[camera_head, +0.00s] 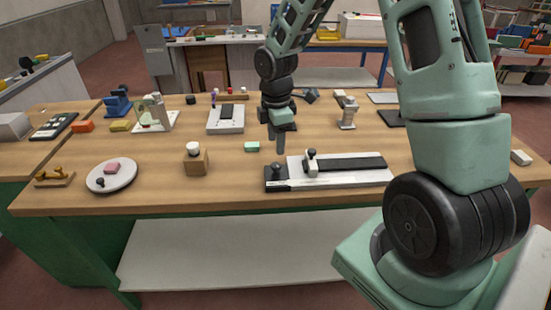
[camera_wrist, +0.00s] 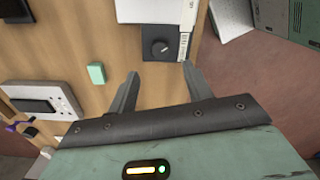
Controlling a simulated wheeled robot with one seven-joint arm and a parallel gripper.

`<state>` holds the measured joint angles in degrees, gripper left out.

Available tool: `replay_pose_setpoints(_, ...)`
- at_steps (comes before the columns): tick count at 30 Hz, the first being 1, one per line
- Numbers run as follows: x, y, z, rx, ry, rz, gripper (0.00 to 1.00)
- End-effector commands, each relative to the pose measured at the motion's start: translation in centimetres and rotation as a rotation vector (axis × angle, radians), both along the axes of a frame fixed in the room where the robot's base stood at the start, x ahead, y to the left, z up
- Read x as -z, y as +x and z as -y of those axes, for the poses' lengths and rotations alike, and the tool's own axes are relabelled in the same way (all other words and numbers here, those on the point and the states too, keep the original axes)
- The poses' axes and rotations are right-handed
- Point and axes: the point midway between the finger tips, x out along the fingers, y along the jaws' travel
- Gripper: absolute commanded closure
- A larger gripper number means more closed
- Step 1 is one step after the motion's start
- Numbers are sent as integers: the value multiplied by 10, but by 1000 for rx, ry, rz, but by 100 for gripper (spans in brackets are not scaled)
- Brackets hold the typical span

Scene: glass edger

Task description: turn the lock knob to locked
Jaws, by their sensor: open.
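The lock knob (camera_wrist: 160,46) is a dark round knob on a black square block with a small white mark on its face. It also shows in the head view (camera_head: 277,168), at the left end of a long white and black fixture (camera_head: 340,177) on the workbench. My gripper (camera_head: 280,148) points down just behind the knob in the head view. In the wrist view its two grey fingers (camera_wrist: 160,84) are spread apart with nothing between them. The knob lies beyond the fingertips, and the fingers do not touch it. I cannot read which setting the knob's mark points to.
A small green block (camera_head: 252,147) lies left of my gripper. A wooden block with a white-topped knob (camera_head: 195,158) and a round plate (camera_head: 111,176) stand further left. A grey metal piece (camera_head: 348,113) stands behind.

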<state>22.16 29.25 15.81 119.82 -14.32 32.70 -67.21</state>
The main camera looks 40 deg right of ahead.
Motion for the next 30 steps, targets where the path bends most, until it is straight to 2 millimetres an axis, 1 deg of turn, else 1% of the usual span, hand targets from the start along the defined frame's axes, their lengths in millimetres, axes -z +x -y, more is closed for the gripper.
replay_pose_setpoints(1,11,-1,-1,-1,1,-6,50)
replay_pose_setpoints(6,43,-1,-1,-1,0,-4,50)
replay_pose_setpoints(12,67,0,0,1,0,-1,50)
replay_pose_setpoints(17,75,0,0,0,0,1,50)
replay_pose_setpoints(24,75,0,0,1,0,1,50)
replay_pose_setpoints(25,75,0,0,1,0,1,56)
replay_pose_setpoints(26,75,0,0,1,0,1,64)
replay_pose_setpoints(27,75,0,0,1,0,1,75)
replay_pose_setpoints(29,75,0,0,1,0,1,92)
replay_pose_setpoints(30,75,0,0,1,0,1,95)
